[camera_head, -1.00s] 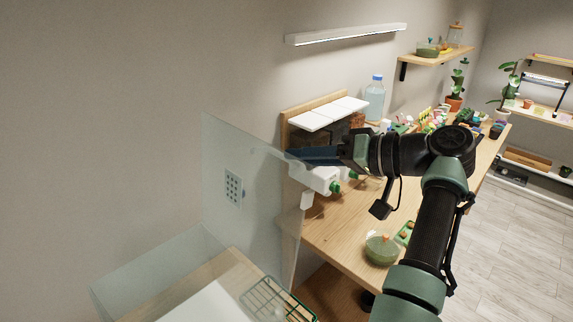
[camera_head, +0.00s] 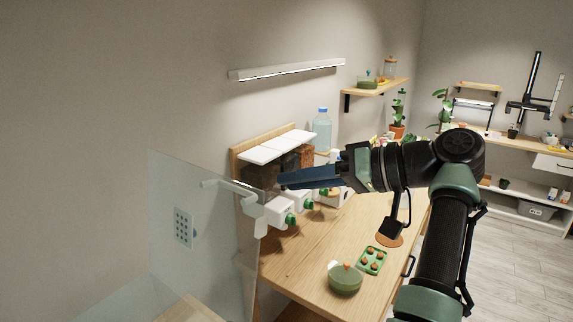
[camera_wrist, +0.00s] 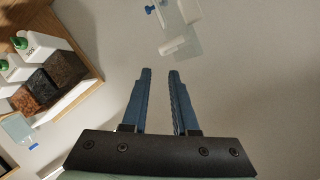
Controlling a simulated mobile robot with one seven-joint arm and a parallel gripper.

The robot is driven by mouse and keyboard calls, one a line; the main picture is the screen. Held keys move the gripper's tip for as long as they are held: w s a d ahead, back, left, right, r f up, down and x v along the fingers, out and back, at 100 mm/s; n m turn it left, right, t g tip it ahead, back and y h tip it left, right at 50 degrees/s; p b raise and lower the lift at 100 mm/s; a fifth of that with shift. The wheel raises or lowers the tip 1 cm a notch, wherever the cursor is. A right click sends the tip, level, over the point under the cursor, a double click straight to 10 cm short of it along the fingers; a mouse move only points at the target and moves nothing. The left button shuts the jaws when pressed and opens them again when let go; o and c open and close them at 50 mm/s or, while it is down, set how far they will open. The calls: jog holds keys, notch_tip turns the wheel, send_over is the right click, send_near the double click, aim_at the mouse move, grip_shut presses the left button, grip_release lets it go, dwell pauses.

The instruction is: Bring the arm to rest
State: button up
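My gripper (camera_head: 284,182) is at the end of my arm, which reaches from the lower right toward the left. Its dark blue fingers appear in front of the white dispensers with green knobs (camera_head: 268,214) above the wooden bench. In the wrist view the two fingers of my gripper (camera_wrist: 160,72) stand apart with nothing between them. Beyond them is plain wall and a clear panel piece (camera_wrist: 180,40).
A clear upright panel (camera_head: 205,235) stands to the left of my gripper. The wooden bench (camera_head: 340,240) holds a green lidded bowl (camera_head: 345,279) and a green tray with round brown things (camera_head: 371,261). A water bottle (camera_head: 321,130) stands behind. Grey floor lies to the right.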

notch_tip(320, 180, up, 8)
jog(key=w+m+t+h, duration=0.2)
jog(key=m+t+h, duration=0.1)
jog(key=t+h, duration=0.7)
jog(key=s+a+r+t+h, duration=0.1)
jog(key=s+a+r+t, duration=0.1)
jog(key=s+r+t, duration=0.3)
jog(key=s+a+r+m+t+h, duration=0.1)
jog(key=s+a+r+t, duration=0.1)
jog(key=s+r+t, duration=0.4)
jog(key=s+r, duration=0.5)
jog(key=s, duration=0.7)
jog(key=shift+s+a+h, duration=0.25)
jog(key=shift+a+h, duration=0.15)
